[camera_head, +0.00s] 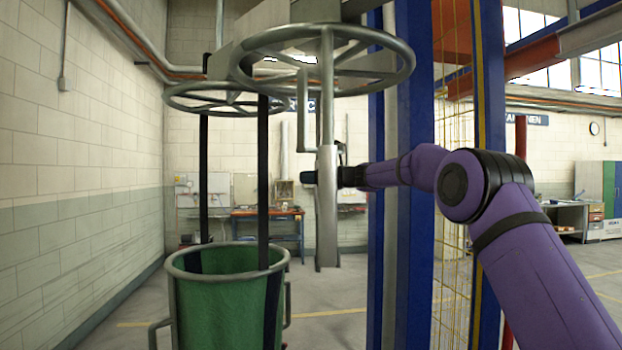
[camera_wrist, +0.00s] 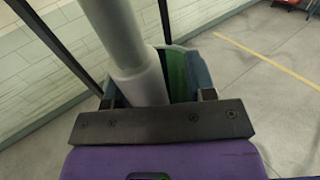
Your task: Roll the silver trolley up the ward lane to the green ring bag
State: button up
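The silver trolley (camera_head: 327,105) hangs overhead as a spoked wheel with a grey post and a flat lower handle. My gripper (camera_head: 328,178) is at this handle, with dark finger parts on both sides of it. In the wrist view, the grey post (camera_wrist: 125,40) stands between the two fingers of my gripper (camera_wrist: 158,97). It is nearer the left finger, and a gap shows beside the right finger, so the gripper looks open around it. The green ring bag (camera_head: 222,305) hangs at lower left, with a grey rim and dark straps. Part of its green (camera_wrist: 180,75) shows behind the post.
A second spoked wheel (camera_head: 190,97) is above the bag. A block wall (camera_head: 80,190) runs along the left. A blue column (camera_head: 412,190) and yellow mesh (camera_head: 452,200) stand right of the handle. A workbench (camera_head: 268,214) is at the back. Floor shows right of the bag.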

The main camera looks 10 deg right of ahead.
jog(key=v, duration=0.7)
jog(key=shift+d, duration=0.15)
jog(key=shift+s+f, duration=0.1)
dwell(0.6)
jog(key=shift+s, duration=0.1)
dwell(0.5)
